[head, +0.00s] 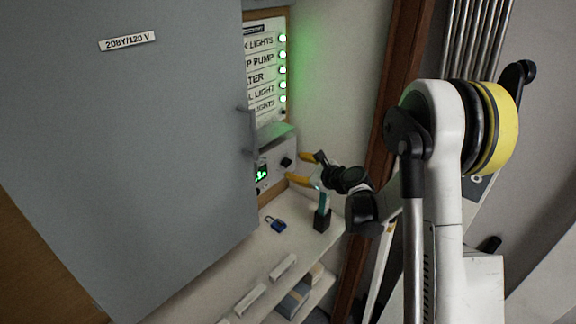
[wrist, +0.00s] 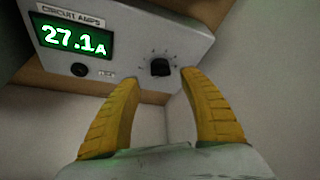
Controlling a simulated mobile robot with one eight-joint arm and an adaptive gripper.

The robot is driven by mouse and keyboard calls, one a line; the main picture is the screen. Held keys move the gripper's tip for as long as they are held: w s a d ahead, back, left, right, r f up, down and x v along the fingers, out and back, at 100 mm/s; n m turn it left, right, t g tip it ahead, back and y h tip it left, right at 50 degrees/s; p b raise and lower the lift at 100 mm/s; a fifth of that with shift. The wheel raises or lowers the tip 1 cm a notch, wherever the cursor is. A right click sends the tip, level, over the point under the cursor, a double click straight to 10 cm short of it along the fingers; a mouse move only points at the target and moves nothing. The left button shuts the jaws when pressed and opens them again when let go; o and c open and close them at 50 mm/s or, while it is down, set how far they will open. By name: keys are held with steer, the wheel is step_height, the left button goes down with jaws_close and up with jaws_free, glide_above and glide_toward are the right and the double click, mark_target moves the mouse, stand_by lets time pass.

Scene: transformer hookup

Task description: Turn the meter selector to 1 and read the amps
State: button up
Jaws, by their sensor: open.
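The meter (wrist: 120,42) is a grey box labelled "CIRCUIT AMPS" in the wrist view, with a green display (wrist: 73,38) reading 27.1 A. Its black selector knob (wrist: 160,67) sits on the right part of its face, with small marks around it that are too blurred to read. In the head view the meter (head: 276,165) is partly hidden behind the grey door, and the knob (head: 287,162) shows at its right. My gripper (head: 294,166) is open just in front of the knob. In the wrist view its yellow fingers (wrist: 160,78) stand apart below the knob, holding nothing.
A large grey door (head: 150,150) labelled "208Y/120 V" stands at the left. A panel of labelled rows with green lights (head: 268,70) is above the meter. A blue padlock (head: 276,224) and a dark block (head: 322,220) with a green upright piece rest on the shelf below.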

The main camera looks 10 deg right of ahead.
mark_target(289, 164)
steer(key=b+x, duration=0.1)
steer(key=x, duration=0.4)
steer(key=shift+w, duration=0.15)
jaws_close()
